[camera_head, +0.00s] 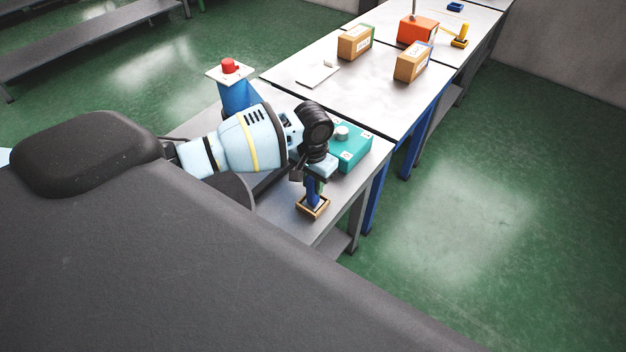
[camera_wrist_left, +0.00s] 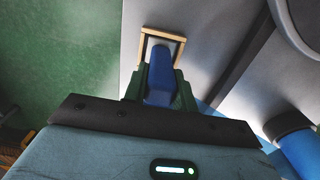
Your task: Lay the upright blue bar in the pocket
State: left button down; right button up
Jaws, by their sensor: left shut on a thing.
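The blue bar (camera_head: 313,190) stands about upright near the front edge of the near table. My left gripper (camera_head: 316,180) is shut on it from above, and its green fingers lie on both sides of the bar. In the left wrist view the blue bar (camera_wrist_left: 158,82) sits between the fingers of the left gripper (camera_wrist_left: 160,76). The pocket is a small wooden frame (camera_head: 324,208) at the bar's lower end. It also shows in the left wrist view (camera_wrist_left: 163,33), with a grey floor. I cannot tell whether the bar touches that floor. My right gripper is not in view.
A teal box (camera_head: 353,160) with a round knob stands just behind my left gripper. A blue post with a red button (camera_head: 230,66) is beyond my arm. Farther tables hold cardboard boxes (camera_head: 355,42) and an orange box (camera_head: 418,30). The green floor at right is clear.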

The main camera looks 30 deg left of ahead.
pick_arm(q)
jog(key=c, duration=1.1)
grip_release()
jog(key=shift+o, duration=0.2)
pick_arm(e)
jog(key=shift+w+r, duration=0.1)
pick_arm(q)
notch_tip(320, 180, up, 7)
jog(key=shift+p, duration=0.35)
jog(key=shift+r, duration=0.45)
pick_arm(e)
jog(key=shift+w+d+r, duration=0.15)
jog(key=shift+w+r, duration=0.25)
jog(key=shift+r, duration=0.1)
